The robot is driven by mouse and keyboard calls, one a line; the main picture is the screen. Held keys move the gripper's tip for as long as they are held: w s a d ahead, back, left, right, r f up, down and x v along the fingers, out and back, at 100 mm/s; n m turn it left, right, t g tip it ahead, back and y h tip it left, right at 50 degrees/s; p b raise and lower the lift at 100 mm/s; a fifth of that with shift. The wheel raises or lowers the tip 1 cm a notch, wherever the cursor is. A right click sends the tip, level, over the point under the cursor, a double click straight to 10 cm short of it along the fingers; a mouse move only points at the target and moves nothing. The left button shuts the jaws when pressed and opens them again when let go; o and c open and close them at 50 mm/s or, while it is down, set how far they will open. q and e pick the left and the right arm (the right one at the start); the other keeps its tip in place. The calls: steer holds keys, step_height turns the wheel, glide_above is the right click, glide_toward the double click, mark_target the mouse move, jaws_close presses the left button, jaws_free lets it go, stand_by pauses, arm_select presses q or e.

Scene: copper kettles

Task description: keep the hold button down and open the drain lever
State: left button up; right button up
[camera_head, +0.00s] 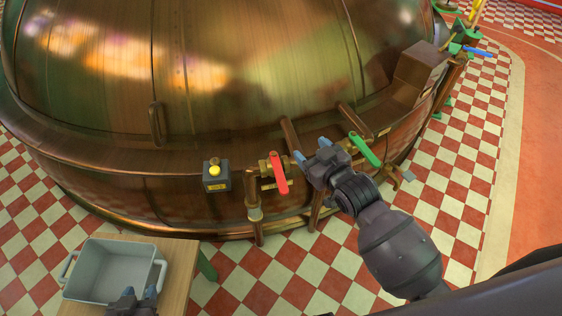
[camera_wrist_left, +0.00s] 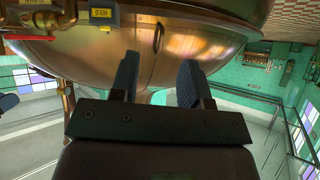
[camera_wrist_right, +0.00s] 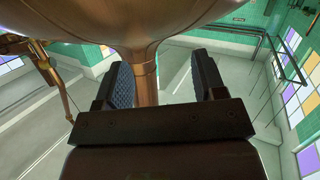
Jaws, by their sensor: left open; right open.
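The hold button is a yellow knob (camera_head: 214,169) on a small dark box (camera_head: 216,184) at the kettle's front; the box shows upside down in the left wrist view (camera_wrist_left: 104,15), with a yellow HOLD label. A red lever (camera_head: 278,173) and a green lever (camera_head: 364,149) sit on brass valves to its right; I cannot read which is the drain lever. My left gripper (camera_head: 139,292) is open and empty, low over the grey tub, away from the button. My right gripper (camera_head: 311,150) is open and empty, between the two levers in the head view.
The large copper kettle (camera_head: 230,70) fills the back. A grey tub (camera_head: 110,255) stands on a wooden table (camera_head: 178,275) at lower left. Copper pipes (camera_head: 254,213) run below the valves. The checkered floor (camera_head: 290,270) in front is clear.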

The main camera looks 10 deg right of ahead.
steer(key=w+a+r+n+g+y+b, duration=0.1)
steer(key=w+a+r+n+g+y, duration=0.15)
steer(key=w+a, duration=0.6)
steer(key=m+g+h+b, duration=0.2)
steer(key=m+g+h, duration=0.5)
steer(key=g, duration=0.5)
glide_above(282, 181)
steer(key=shift+n, duration=0.25)
step_height(282, 181, down, 10)
steer(key=shift+a+f, duration=0.1)
steer(key=shift+a, duration=0.05)
steer(key=shift+s, duration=0.1)
steer(key=shift+f+b, duration=0.35)
steer(key=shift+f, duration=0.4)
steer(key=shift+g, duration=0.25)
step_height(282, 181, down, 5)
steer(key=b, duration=0.3)
steer(key=shift+f, duration=1.6)
arm_select(q)
steer(key=shift+g, duration=0.3)
steer(key=f, duration=0.5)
steer(key=shift+w+d+f, duration=0.25)
steer(key=shift+w+d, duration=0.15)
steer(key=shift+s, duration=0.1)
